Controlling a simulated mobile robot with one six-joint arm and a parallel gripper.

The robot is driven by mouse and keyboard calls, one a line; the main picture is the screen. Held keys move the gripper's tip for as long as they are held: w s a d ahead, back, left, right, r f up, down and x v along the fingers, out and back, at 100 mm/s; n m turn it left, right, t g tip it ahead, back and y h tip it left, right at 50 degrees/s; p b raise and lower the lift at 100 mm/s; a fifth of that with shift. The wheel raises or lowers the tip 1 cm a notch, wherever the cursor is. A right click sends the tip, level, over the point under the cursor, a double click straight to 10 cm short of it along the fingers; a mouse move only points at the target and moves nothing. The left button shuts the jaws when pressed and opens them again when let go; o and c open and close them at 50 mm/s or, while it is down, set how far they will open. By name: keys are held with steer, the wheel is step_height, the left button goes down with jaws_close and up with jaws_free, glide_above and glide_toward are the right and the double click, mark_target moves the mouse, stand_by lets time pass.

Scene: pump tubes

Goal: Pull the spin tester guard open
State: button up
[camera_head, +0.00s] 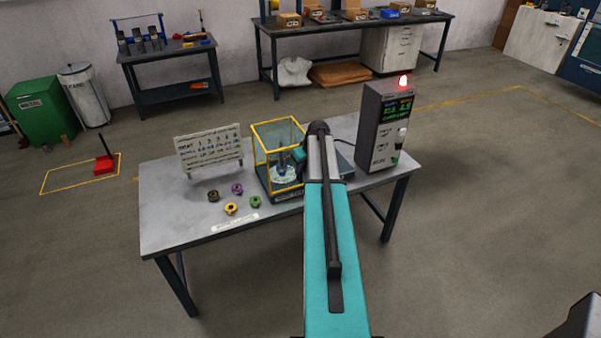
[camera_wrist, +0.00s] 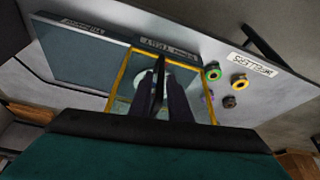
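The spin tester has a clear guard with a yellow frame (camera_head: 278,123) standing on a dark base (camera_head: 284,196) on the grey table. A pale disc (camera_head: 285,175) with a dark hub shows inside the frame. My arm comes in from the front and covers the right side of the tester. My gripper is at the guard's right side, mostly hidden behind my wrist in the head view. In the wrist view, its dark fingers (camera_wrist: 162,88) overlap the area framed by the guard (camera_wrist: 118,82). I cannot tell whether they touch the frame, or how far apart they are.
A grey control box (camera_head: 384,127) with a lit red lamp stands right of my arm. Left of the tester are a white sign board (camera_head: 208,150) and several coloured flanged rings, one of them yellow (camera_head: 231,209). The table's left front (camera_head: 175,230) is clear.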

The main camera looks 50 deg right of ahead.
steer(key=shift+p+x, duration=0.65)
steer(key=shift+x, duration=1.65)
jaws_close()
steer(key=shift+s+d, duration=0.1)
steer(key=shift+d, duration=0.35)
steer(key=shift+a, duration=0.4)
